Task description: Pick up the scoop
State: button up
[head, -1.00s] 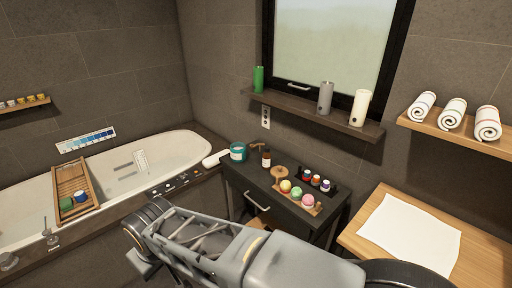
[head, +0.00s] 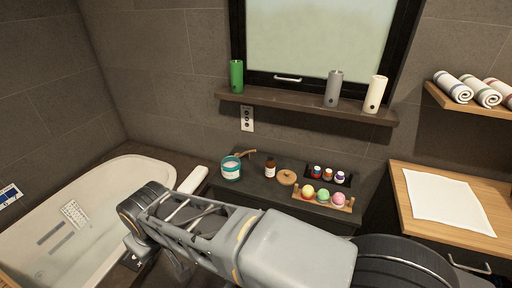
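A small brown wooden piece that looks like the scoop (head: 246,153) shows in the head view at the back left of the dark cabinet top, just behind and right of a teal jar (head: 231,169). It is too small to tell whether it rests on the surface or touches the jar. The jar has a white label. My arm crosses the lower middle of the view in front of the cabinet. My gripper cannot be made out.
The cabinet top (head: 256,190) also holds an amber bottle (head: 270,167), a round wooden lid (head: 287,177), a wooden tray (head: 298,190) of coloured balls and a black tray (head: 346,181) of small jars. A bathtub (head: 137,169) is left; a wooden counter (head: 481,236) with a white sheet is right.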

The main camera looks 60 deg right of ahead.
aim_at(238, 155)
jog(key=z, duration=1.05)
jog(key=i, duration=1)
jog(key=z, duration=1.2)
